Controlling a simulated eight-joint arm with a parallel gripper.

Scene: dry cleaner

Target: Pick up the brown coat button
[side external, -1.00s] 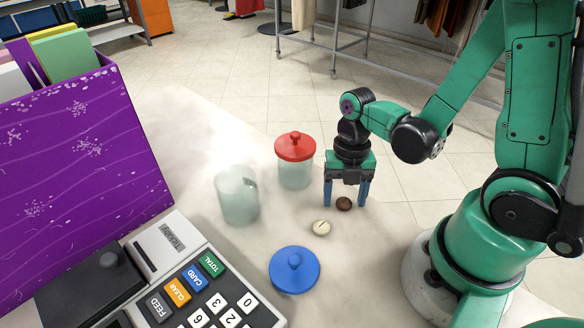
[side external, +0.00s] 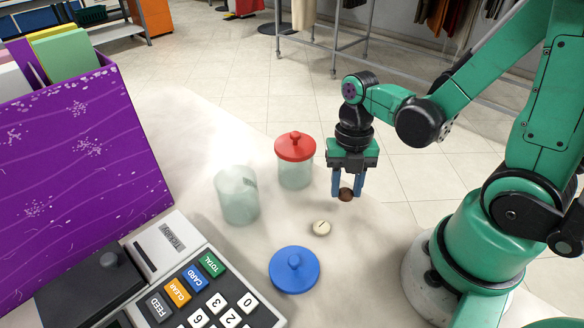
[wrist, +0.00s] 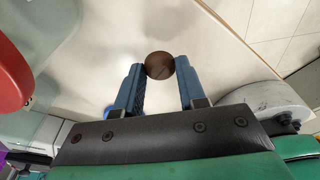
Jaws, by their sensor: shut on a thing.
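The brown coat button (side external: 346,195) is between the blue fingertips of my gripper (side external: 347,190) in the side external view. In the wrist view the round brown button (wrist: 160,65) sits between the two fingertips (wrist: 160,72), which close on its sides. My gripper points down and is shut on the button. The button appears a little above the pale counter (side external: 335,262). A cream button (side external: 321,228) lies flat on the counter, nearer the camera and to the left of my gripper.
A jar with a red lid (side external: 295,147) stands just left of my gripper. An open clear jar (side external: 237,197) stands farther left. A blue lid (side external: 294,270) lies in front, beside the cash register (side external: 180,290). A purple box (side external: 85,170) of folders stands at the left.

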